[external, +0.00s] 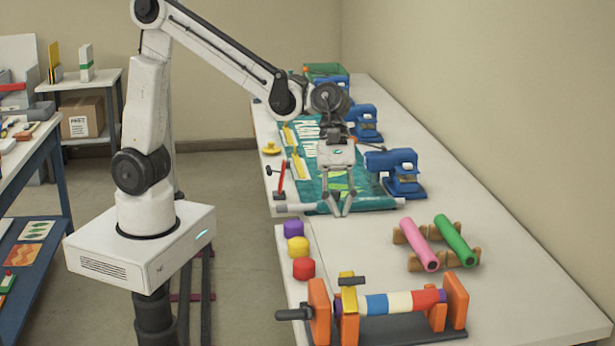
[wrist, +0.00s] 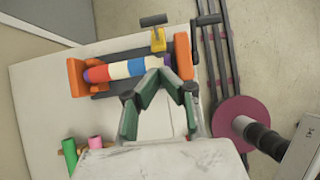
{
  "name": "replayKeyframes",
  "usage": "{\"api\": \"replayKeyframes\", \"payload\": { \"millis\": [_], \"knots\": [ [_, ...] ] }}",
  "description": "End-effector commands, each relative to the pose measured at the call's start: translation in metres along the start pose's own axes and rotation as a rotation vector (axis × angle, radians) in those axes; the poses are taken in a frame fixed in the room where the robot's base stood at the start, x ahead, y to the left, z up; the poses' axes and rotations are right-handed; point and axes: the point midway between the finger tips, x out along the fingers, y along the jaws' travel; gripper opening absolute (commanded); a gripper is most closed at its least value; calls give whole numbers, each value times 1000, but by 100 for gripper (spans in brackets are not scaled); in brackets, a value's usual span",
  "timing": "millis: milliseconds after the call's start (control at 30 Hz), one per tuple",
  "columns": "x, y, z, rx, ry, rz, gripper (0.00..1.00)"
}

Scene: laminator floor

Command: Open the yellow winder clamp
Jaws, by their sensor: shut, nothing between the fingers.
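The yellow winder clamp (external: 349,298) stands at the left end of the winder, just inside the orange end plate. Its dark handle (external: 351,281) lies roughly level on top. In the wrist view the clamp (wrist: 158,41) is beyond my fingertips, at the top middle, with its dark handle (wrist: 153,20) above it. The striped roll (external: 400,301) of blue, cream and red lies between the orange end plates. My gripper (external: 338,212) is shut and empty above the bench, behind and apart from the clamp. Its fingertips (wrist: 158,75) meet in the wrist view.
A black crank (external: 293,315) sticks out left of the winder. Purple, yellow and red pieces (external: 294,247) line the left bench edge. Pink (external: 419,244) and green (external: 456,239) rolls rest on wooden cradles at right. Blue machines (external: 396,173) stand behind.

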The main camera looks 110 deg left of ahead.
Motion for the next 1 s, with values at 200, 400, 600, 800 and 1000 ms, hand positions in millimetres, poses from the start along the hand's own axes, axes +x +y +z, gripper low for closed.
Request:
{"api": "replayKeyframes", "payload": {
  "millis": [200,400,600,800,1000],
  "knots": [
    [12,-1,0,-21,-14,6,0],
    [46,-1,1,-19,-13,4,0],
    [84,0,2,-18,-13,5,0],
    [110,-1,14,-17,-11,4,0],
    [123,0,27,-19,-12,5,0]
  ]
}}
